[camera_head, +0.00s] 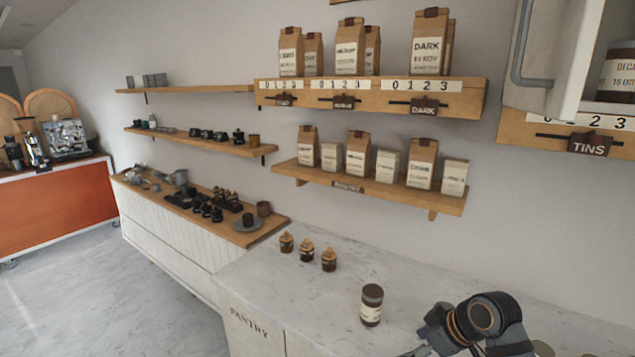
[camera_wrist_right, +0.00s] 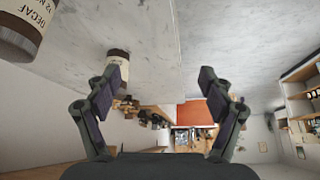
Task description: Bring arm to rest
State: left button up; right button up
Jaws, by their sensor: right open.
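My right arm (camera_head: 480,322) comes in at the lower right of the head view, over the marble counter (camera_head: 300,290). Its gripper is mostly cut off or hidden there. In the right wrist view my right gripper (camera_wrist_right: 160,82) is open, with nothing between its fingers. A small jar with a dark lid and pale label (camera_head: 371,305) stands upright on the counter, left of my right arm. A jar (camera_wrist_right: 118,58) shows behind the left finger in the wrist view; I cannot tell whether they touch. My left gripper is not in view.
Three small brown jars (camera_head: 307,250) stand at the counter's back left. Shelves with coffee bags (camera_head: 423,163) hang on the wall, and an open cabinet door (camera_head: 545,60) is at upper right. A DECAF tin (camera_wrist_right: 20,28) is close in the wrist view. The counter's middle is clear.

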jog(key=s+d+f+m+h, duration=0.1)
jog(key=s+f+m+h, duration=0.25)
jog(key=s+f, duration=0.45)
jog(key=s+d+f+m+h, duration=0.15)
jog(key=s+f+m, duration=0.25)
jog(key=s, duration=0.8)
notch_tip(320, 180, down, 25)
jog(key=s+d+g, duration=0.2)
jog(key=d, duration=0.1)
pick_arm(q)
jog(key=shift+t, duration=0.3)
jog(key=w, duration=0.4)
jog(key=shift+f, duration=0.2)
pick_arm(e)
jog(key=s+d+f+g, duration=0.1)
jog(key=s+f, duration=1.7)
jog(key=s, duration=0.1)
jog(key=shift+s+m, duration=0.15)
jog(key=shift+m, duration=0.2)
